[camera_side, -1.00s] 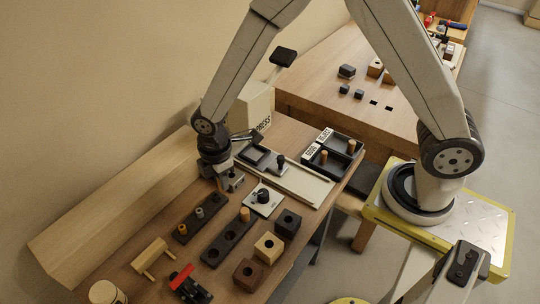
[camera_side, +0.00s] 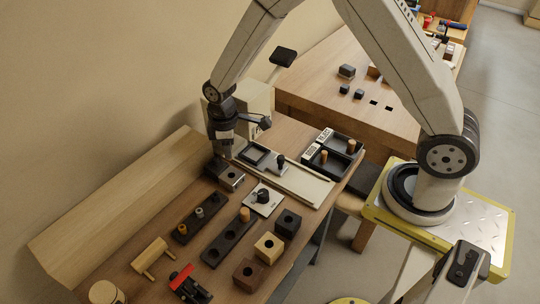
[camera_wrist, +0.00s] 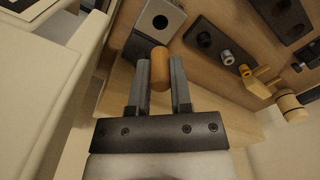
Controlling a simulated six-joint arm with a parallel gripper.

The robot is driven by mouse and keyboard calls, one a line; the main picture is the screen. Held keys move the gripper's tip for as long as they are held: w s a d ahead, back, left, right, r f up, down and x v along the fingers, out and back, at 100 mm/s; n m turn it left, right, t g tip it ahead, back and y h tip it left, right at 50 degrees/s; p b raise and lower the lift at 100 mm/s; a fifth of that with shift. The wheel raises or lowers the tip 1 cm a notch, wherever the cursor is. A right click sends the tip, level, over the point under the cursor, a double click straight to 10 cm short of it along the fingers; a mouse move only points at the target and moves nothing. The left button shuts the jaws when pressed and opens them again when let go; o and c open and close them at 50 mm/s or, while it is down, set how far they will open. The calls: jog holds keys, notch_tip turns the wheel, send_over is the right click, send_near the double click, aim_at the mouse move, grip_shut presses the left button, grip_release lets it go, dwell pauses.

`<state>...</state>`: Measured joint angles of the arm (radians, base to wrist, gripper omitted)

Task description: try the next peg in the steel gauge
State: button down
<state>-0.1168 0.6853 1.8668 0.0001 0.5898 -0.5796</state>
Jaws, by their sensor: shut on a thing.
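The steel gauge (camera_side: 232,179) is a grey block with one round dark hole, set beside a dark part. It shows ahead of the peg in the wrist view (camera_wrist: 172,17), its hole open and empty. The peg is apart from the hole; its height above the gauge is unclear. The peg is not clearly visible in the side view.
Black trays (camera_side: 345,164) with wooden pegs stand at the back right. Bored blocks (camera_side: 268,246) stand in front. A long wooden beam (camera_side: 110,208) runs along the left.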

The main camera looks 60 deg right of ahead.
jog(key=shift+f, duration=0.15)
send_over(231, 169)
jog(key=s+a, duration=0.2)
jog(key=shift+w+d+f, duration=0.1)
jog(key=shift+f, duration=1.25)
jog(key=shift+w+d+f, duration=0.1)
jog(key=shift+f, duration=1.25)
jog(key=shift+f, duration=1.15)
dwell(1.2)
jog(key=shift+r, duration=0.2)
jog(key=shift+r, duration=2.95)
jog(key=shift+r, duration=0.1)
